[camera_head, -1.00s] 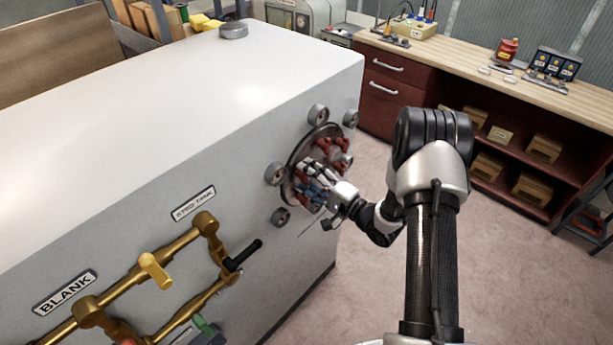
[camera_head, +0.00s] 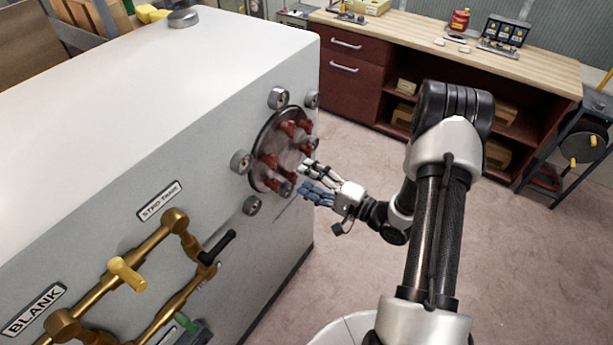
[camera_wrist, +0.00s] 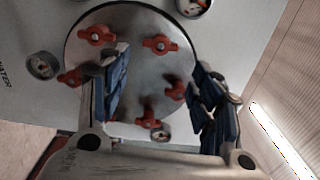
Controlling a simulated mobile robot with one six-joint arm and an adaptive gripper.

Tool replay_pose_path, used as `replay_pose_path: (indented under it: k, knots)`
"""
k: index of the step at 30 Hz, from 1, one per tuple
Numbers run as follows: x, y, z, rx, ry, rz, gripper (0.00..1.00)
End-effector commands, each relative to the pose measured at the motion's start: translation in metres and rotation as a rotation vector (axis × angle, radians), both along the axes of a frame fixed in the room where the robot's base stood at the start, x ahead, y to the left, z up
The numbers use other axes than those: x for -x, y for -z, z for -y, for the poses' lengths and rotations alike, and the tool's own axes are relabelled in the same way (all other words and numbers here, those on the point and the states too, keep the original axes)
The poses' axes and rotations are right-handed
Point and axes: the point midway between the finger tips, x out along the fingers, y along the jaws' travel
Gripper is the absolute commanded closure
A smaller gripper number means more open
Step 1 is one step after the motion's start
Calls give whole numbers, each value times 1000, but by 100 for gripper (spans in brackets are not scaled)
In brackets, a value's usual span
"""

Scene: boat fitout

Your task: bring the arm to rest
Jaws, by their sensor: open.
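My gripper (camera_head: 312,180) is open and empty, a short way to the right of the round metal plate (camera_head: 272,150) on the tank's end face in the head view. My arm reaches in from the lower right, with its elbow raised. In the wrist view the blue-padded fingers of my gripper (camera_wrist: 160,100) stand wide apart in front of the same round plate (camera_wrist: 125,65), with nothing between them. The plate carries several red wing-shaped knobs (camera_wrist: 160,44). The fingers hide part of the plate's lower edge in the wrist view.
The grey tank (camera_head: 170,130) fills the left, with round gauges (camera_head: 240,161) around the plate and brass pipework (camera_head: 130,275) on its side. A workbench (camera_head: 440,45) stands at the back right. Open floor (camera_head: 345,155) lies between tank and bench.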

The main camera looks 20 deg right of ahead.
Motion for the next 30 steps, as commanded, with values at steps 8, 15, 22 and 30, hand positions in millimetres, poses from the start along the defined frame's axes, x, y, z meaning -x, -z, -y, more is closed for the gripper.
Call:
replay_pose_path:
  k: [8,15,22,30]
  knots:
    - [-2,-1,0,19,2,1,42]
    - [-40,-18,10,437,63,7,42]
    - [-57,-68,38,998,159,-48,42]
    - [2,-137,48,1424,175,-214,42]
